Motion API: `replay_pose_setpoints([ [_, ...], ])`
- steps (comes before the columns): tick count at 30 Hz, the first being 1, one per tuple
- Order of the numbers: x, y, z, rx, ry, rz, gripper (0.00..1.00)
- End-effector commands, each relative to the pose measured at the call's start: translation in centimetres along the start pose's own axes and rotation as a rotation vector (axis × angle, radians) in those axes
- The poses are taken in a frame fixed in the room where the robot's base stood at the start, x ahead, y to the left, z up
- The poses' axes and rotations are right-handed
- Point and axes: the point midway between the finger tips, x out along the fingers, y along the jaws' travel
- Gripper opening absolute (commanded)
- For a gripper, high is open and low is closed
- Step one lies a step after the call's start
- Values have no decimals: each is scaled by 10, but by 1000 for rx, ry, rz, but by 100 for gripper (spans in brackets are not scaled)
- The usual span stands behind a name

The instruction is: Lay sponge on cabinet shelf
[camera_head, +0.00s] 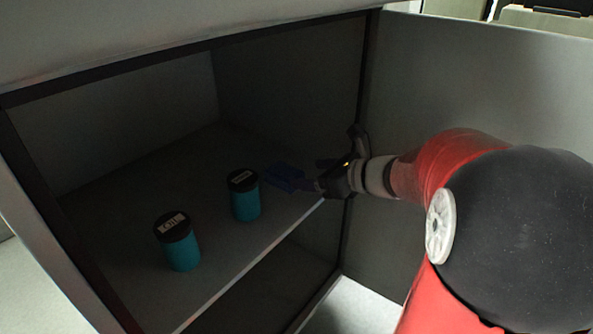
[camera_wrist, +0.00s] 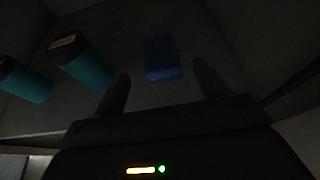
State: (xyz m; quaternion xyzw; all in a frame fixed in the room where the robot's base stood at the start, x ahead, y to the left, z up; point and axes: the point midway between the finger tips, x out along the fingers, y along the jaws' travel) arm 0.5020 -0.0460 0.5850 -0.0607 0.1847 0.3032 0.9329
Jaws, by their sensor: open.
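A blue sponge (camera_head: 284,176) lies on the cabinet shelf (camera_head: 222,262), to the right of two teal canisters. In the wrist view the sponge (camera_wrist: 161,58) lies flat on the shelf, ahead of my gripper and between the lines of its fingers. My gripper (camera_head: 312,184) reaches in at the right side of the cabinet opening, just above the shelf's front edge. In the wrist view my gripper (camera_wrist: 162,88) has its two fingers spread apart, with nothing held between them. The dark interior makes the exact gap between fingertips and sponge hard to judge.
Two teal canisters with black lids stand upright on the shelf, one nearer the front left (camera_head: 178,242) and one close to the sponge (camera_head: 244,195). The open cabinet door (camera_head: 470,85) is at the right, beside my arm. The shelf behind the canisters looks clear.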

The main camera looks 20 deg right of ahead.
Motion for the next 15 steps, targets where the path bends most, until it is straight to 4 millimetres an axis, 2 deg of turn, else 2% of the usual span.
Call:
replay_pose_setpoints([
  [3,-20,0,1,1,-1,-2,74],
  [7,-32,0,0,3,-1,-3,74],
  [10,-36,-4,8,59,-20,-48,74],
  [13,-39,-15,28,251,-86,-178,74],
  [15,-48,-26,44,482,-173,-305,74],
])
